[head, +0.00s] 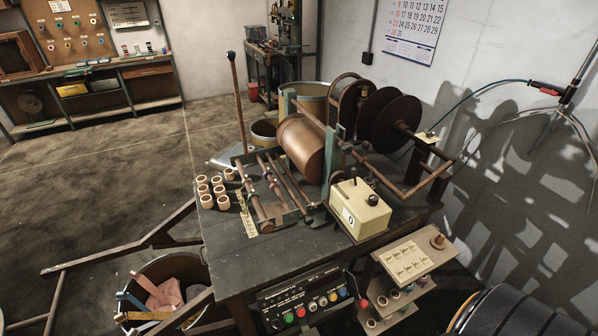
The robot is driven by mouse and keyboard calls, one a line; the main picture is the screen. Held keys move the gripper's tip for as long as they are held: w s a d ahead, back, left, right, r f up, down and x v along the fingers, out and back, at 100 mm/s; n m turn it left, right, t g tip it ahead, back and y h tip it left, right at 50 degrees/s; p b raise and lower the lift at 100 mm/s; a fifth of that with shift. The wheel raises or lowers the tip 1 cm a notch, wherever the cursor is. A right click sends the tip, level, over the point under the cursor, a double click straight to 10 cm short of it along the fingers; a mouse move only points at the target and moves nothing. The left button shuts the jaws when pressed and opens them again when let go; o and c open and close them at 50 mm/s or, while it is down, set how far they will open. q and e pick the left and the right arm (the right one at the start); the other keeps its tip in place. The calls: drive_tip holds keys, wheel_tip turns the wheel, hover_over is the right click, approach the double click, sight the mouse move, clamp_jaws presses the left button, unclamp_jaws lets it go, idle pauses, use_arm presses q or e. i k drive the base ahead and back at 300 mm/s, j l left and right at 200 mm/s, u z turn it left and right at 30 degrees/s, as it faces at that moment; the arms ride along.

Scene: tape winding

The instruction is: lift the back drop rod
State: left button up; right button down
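A tape winding machine stands on a dark workbench (236,262). It has a large copper-coloured drum (301,148) and dark discs (394,124) behind it on the right. Several roughly parallel rods (291,183) lie across the frame in front of the drum. A tall brown lever (239,104) with a black knob rises at their left, leaning slightly. A brown bar (378,178) runs low to the right of the drum. I cannot tell which of these is the back drop rod. Neither of my grippers is in view.
A cream box (360,207) with a black knob stands at the bench's right front. Several copper cups (207,200) stand at its left. A control panel (306,299) hangs below. A scrap bin (163,290) is at lower left. Open floor (95,185) lies left.

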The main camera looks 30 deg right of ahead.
sight(308, 219)
drive_tip(key=z, duration=1.05)
drive_tip(key=i+j+u, duration=0.2)
drive_tip(key=j, duration=0.3)
drive_tip(key=k, duration=0.15)
